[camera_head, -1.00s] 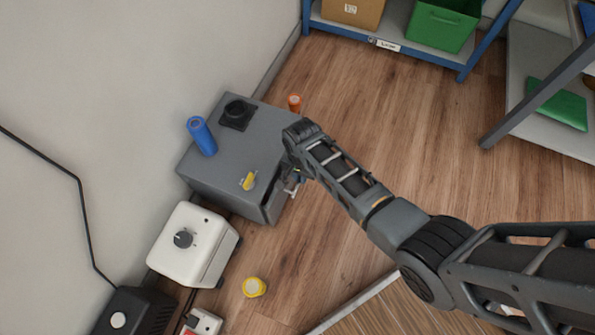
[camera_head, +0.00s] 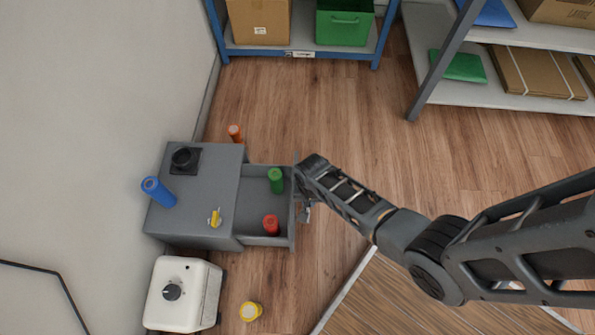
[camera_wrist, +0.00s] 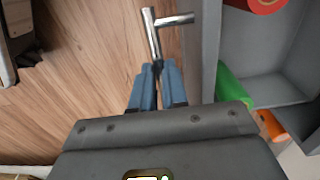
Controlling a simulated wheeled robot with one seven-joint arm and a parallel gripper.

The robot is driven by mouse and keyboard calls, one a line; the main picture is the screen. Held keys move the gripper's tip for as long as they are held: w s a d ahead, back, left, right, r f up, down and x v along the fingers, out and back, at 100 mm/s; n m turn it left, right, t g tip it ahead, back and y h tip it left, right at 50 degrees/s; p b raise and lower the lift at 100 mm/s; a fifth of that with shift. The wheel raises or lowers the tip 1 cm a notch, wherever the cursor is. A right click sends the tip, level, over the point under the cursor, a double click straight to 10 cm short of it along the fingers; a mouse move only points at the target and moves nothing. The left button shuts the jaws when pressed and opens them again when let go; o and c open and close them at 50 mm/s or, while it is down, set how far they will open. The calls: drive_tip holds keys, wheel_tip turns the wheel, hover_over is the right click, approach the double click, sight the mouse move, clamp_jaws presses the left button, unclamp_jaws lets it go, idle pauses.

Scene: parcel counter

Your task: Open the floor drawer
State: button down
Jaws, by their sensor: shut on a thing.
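The floor drawer (camera_head: 266,204) is a grey box-shaped drawer pulled out to the right from a low grey cabinet (camera_head: 190,211). A green cylinder (camera_head: 276,181) and a red cylinder (camera_head: 270,224) stand inside it. My gripper (camera_head: 304,212) is at the drawer's front, mostly hidden by my arm. In the wrist view, the blue fingers of my gripper (camera_wrist: 158,72) are closed on the metal drawer handle (camera_wrist: 156,40). The drawer interior (camera_wrist: 262,52) shows to the right there, with parts of the red cylinder (camera_wrist: 262,4) and green cylinder (camera_wrist: 234,88).
A white box with a dial (camera_head: 183,294) and a yellow roll (camera_head: 250,311) are in front.

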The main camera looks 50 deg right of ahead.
drive_tip(key=shift+s+d, duration=0.3)
drive_tip(key=shift+s, duration=0.15)
drive_tip(key=c, duration=1.1)
unclamp_jaws()
drive_tip(key=shift+c, duration=0.2)
wheel_tip(320, 180, up, 8)
drive_tip(key=p, duration=0.4)
drive_tip(key=shift+f, duration=0.1)
